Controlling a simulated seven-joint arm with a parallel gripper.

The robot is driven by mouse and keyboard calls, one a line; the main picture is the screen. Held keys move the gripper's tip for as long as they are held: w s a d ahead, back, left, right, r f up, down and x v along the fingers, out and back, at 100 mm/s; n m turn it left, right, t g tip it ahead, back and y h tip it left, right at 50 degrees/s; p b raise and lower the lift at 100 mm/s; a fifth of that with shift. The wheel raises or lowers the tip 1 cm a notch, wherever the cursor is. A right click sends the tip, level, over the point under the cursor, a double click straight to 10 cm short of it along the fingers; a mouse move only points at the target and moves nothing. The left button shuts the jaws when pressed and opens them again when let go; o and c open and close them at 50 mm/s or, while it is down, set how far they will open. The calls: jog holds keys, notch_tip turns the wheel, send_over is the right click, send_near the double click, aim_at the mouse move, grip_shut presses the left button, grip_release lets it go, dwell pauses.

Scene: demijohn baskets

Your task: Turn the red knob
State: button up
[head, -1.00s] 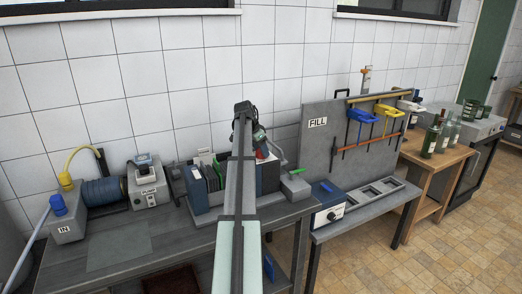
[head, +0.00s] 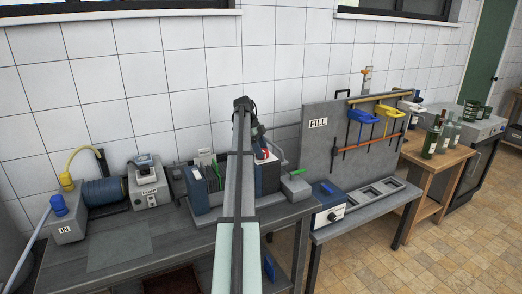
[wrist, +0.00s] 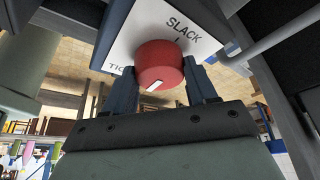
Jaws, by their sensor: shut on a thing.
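The red knob (wrist: 160,62) sits on a white plate (wrist: 150,28) marked "SLACK", with a second, partly covered word starting "TI". A white line on the knob points toward the bottom of the wrist view, slightly left; a small dark tick is on the plate near "SLACK". My gripper (wrist: 162,72) is shut on the knob, with one dark finger on each side. In the head view, a small patch of the red knob (head: 263,154) shows on the filter unit behind my arm. My arm hides much of that unit and the gripper's fingertips.
The unit has dark plates (head: 211,181) at its left and a green-handled grey block (head: 294,186) at its right. A pump box (head: 146,188) stands on the bench further left. A FILL board (head: 340,140) rises to the right. A tiled wall is behind.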

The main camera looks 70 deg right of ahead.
jog(key=shift+m+y, duration=0.5)
jog(key=shift+m, duration=0.6)
jog(key=o, duration=1.1)
jog(key=shift+c, duration=0.2)
jog(key=shift+r, duration=0.1)
jog(key=shift+w+d+r, duration=0.1)
jog(key=shift+w+r, duration=0.1)
jog(key=shift+r, duration=0.1)
jog(key=w+d, duration=0.2)
jog(key=w, duration=0.9)
jog(key=shift+w+d+r, duration=0.15)
jog(key=shift+w+d, duration=0.2)
jog(key=shift+w, duration=0.05)
